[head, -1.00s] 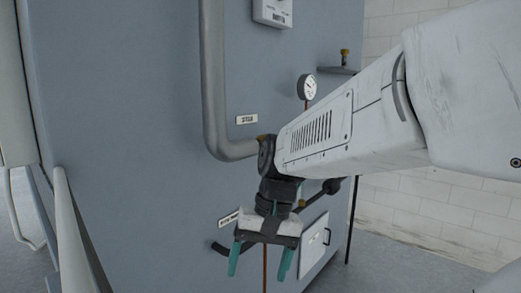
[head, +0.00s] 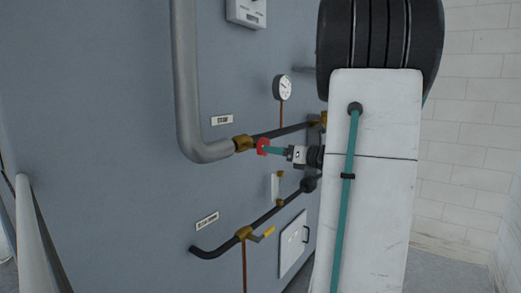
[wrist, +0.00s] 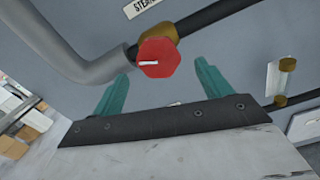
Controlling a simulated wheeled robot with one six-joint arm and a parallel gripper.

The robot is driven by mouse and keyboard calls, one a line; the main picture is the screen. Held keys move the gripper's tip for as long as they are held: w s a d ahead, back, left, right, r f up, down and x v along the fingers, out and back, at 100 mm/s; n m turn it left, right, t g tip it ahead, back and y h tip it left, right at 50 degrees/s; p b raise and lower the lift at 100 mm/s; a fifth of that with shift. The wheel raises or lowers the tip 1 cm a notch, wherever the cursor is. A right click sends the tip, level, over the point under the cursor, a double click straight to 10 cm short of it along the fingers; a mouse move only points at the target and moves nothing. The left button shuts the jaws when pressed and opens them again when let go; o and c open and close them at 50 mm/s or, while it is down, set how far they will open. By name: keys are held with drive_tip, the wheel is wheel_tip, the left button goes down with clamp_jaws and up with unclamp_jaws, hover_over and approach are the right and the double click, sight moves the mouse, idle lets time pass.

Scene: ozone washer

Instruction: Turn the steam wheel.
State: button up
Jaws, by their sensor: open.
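In the head view the red wheel (head: 262,147) sits below the label reading STEAM (head: 222,120). My gripper (wrist: 158,90) has two teal fingers, spread wide. In the wrist view the wheel appears between and just beyond the fingertips. In the head view my gripper (head: 272,150) points left at the wheel, one teal finger overlapping its edge. I cannot tell whether they touch.
A thick grey pipe (head: 187,90) bends into the valve. A gauge (head: 283,88) is above it. A white hatch (head: 292,243) is at lower right. Shelves with boxes (wrist: 20,130) show at left.

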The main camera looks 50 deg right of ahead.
sight(261, 146)
drive_tip(key=w, duration=0.6)
drive_tip(key=shift+a, duration=0.3)
drive_tip(key=c, duration=1)
